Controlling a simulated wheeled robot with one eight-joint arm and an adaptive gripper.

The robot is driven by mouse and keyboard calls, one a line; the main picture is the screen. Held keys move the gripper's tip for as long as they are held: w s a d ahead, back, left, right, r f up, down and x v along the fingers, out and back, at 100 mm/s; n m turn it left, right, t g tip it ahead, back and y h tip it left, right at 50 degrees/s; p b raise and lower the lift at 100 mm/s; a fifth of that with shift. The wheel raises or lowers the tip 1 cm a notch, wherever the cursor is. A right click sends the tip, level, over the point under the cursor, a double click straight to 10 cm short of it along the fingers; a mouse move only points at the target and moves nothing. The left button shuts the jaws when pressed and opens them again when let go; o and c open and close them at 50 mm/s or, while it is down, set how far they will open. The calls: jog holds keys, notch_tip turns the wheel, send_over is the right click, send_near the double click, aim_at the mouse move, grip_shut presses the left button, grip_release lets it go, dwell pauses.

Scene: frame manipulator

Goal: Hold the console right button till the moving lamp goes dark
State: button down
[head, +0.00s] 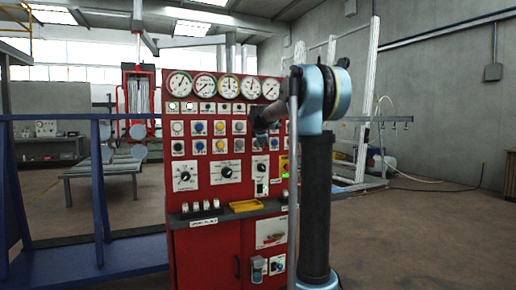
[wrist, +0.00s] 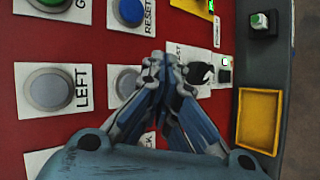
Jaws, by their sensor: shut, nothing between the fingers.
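The red console (head: 205,240) stands in front of me with rows of buttons and lamps. In the wrist view, turned sideways, a grey button (wrist: 48,90) is labelled LEFT. Another grey button (wrist: 127,83) lies beside it; its label is hidden behind my fingers, so I cannot tell if it is the right button. My gripper (wrist: 166,62) is shut and empty, with its fingertips just beside that second button and not over its middle. In the head view my gripper (head: 259,138) is at the console face. I cannot tell which lamp is the moving lamp.
A blue RESET button (wrist: 131,11) is close to the fingers. A yellow tray (head: 247,206) sits on the console ledge; it also shows in the wrist view (wrist: 243,119). Blue railing (head: 100,190) stands left of the console. Open floor (head: 430,240) lies to the right.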

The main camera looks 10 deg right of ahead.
jog(key=shift+w+a, duration=0.3)
jog(key=shift+w, duration=0.65)
jog(key=shift+w+a+r, duration=0.1)
jog(key=shift+w+a, duration=0.15)
jog(key=shift+w, duration=0.5)
dwell(4.6)
jog(key=shift+s, duration=0.1)
dwell(0.4)
jog(key=shift+s+d, duration=0.25)
jog(key=shift+s, duration=0.45)
jog(key=shift+s, duration=0.1)
jog(key=shift+s+d, duration=0.25)
jog(key=shift+s, duration=0.5)
jog(key=shift+s+d, duration=0.25)
jog(key=shift+s, duration=0.55)
jog(key=shift+s+d, duration=0.25)
jog(key=shift+s, duration=0.5)
